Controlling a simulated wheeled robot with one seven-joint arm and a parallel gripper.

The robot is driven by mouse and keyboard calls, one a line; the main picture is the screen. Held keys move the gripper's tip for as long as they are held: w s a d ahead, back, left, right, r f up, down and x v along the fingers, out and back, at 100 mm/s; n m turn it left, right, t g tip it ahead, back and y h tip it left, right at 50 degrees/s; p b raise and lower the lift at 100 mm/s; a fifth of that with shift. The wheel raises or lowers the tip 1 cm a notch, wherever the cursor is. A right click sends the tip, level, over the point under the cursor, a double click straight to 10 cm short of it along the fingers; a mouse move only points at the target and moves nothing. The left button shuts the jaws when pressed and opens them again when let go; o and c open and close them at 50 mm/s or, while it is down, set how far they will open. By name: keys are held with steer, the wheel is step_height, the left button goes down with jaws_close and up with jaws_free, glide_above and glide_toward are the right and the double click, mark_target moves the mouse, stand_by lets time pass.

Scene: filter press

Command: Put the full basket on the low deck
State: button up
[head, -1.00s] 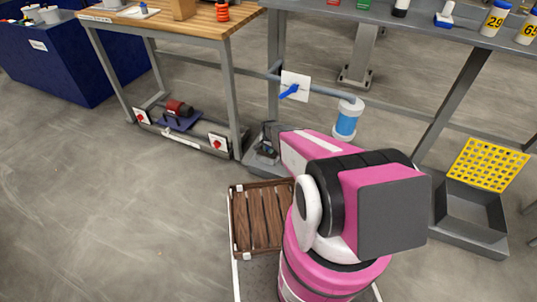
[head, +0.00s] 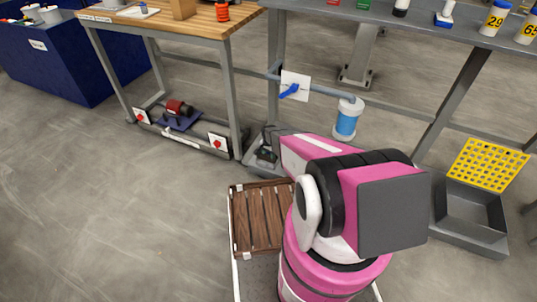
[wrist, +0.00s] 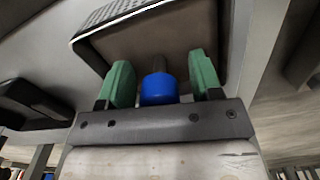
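My gripper shows in the wrist view (wrist: 160,80) with its two green fingers apart. A blue round-ended piece (wrist: 158,90) on a grey stem lies between them, with a narrow gap on each side. Beyond the fingers is a grey-brown box-like part with a perforated rim (wrist: 115,14); I cannot tell if it is the basket. In the head view my pink arm hides much of the area around my gripper, near a low grey base (head: 258,168). No full basket can be made out for certain, and I cannot tell which surface is the low deck.
A wooden slatted panel (head: 257,218) lies left of my arm. A blue-and-white cylinder (head: 347,120) hangs below a pipe with a blue-handled valve (head: 290,91). A grey tray (head: 470,215) with a yellow grid (head: 487,164) is at right. The floor at left is clear.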

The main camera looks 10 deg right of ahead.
step_height(320, 180, up, 12)
steer(key=s+r+n, duration=0.4)
steer(key=s+r, duration=0.8)
steer(key=r, duration=0.3)
steer(key=s+d+r+n, duration=0.1)
steer(key=s+r+n, duration=0.3)
steer(key=s+r, duration=0.9)
steer(key=shift+s+d+r+n, duration=0.25)
steer(key=shift+d+r+n, duration=0.05)
steer(key=shift+r, duration=0.65)
